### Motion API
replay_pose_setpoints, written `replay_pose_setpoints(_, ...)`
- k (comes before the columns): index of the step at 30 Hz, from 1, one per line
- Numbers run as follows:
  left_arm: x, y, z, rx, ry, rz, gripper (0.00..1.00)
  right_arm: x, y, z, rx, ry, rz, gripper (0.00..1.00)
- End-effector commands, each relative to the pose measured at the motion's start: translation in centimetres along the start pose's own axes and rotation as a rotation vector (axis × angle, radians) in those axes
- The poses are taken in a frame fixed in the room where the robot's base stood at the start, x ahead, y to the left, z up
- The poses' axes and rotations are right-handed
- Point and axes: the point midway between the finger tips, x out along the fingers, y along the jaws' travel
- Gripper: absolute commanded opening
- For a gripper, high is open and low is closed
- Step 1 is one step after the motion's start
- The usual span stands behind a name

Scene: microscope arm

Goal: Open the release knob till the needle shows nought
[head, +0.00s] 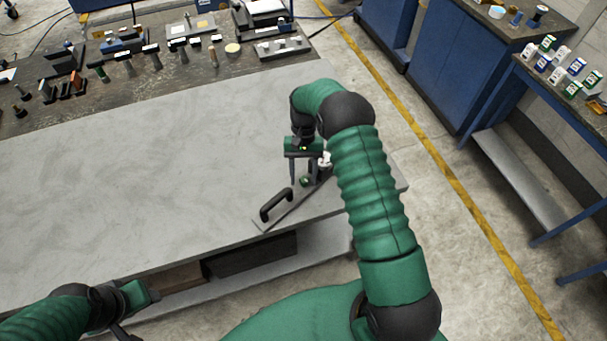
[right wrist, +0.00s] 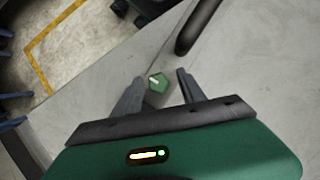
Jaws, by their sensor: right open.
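A green knob (head: 305,181) with a pale mark on top sits on a flat grey plate (head: 296,204) near the table's front right edge. In the right wrist view the green knob (right wrist: 158,83) appears between the tips of my right gripper (right wrist: 160,77). My right gripper (head: 303,172) points down over the plate, its fingers apart; contact with the knob cannot be told. A small white part (head: 325,159) shows beside my right arm, mostly hidden. No needle or dial can be read. My left gripper (head: 143,296) is low at the left; its fingers are unclear.
A black bar handle (head: 276,205) stands on the plate, left of the gripper; it also shows in the right wrist view (right wrist: 198,27). The grey table (head: 130,180) is clear to the left. A dark bench (head: 150,75) with several tools stands behind.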

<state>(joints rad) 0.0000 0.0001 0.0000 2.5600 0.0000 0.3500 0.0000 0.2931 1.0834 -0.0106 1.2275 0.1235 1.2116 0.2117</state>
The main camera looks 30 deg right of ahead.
Motion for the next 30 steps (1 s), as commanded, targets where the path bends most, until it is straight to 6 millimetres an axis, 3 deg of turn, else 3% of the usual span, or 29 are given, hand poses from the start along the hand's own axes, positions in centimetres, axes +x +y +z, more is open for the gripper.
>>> replay_pose_setpoints(4,-0.4,0.0,-0.1,0.0,0.0,0.0,0.47,-0.2,0.2,0.1,0.079,0.0,-0.032,0.49)
replay_pose_setpoints(7,-1.4,0.0,-0.3,0.0,0.0,0.0,0.47,-0.4,0.5,0.3,0.271,-0.002,-0.11,0.49)
replay_pose_setpoints(15,-5.5,0.0,-1.3,0.0,0.0,0.0,0.47,-0.6,0.9,1.0,1.118,-0.003,-0.455,0.49)
replay_pose_setpoints(18,-3.9,0.0,-0.9,0.0,0.0,0.0,0.47,-2.4,1.6,0.8,1.086,0.007,-0.452,0.49)
replay_pose_setpoints(30,-2.5,0.0,-0.6,0.0,0.0,0.0,0.47,-11.2,5.0,2.8,1.08,0.005,-0.45,0.49)
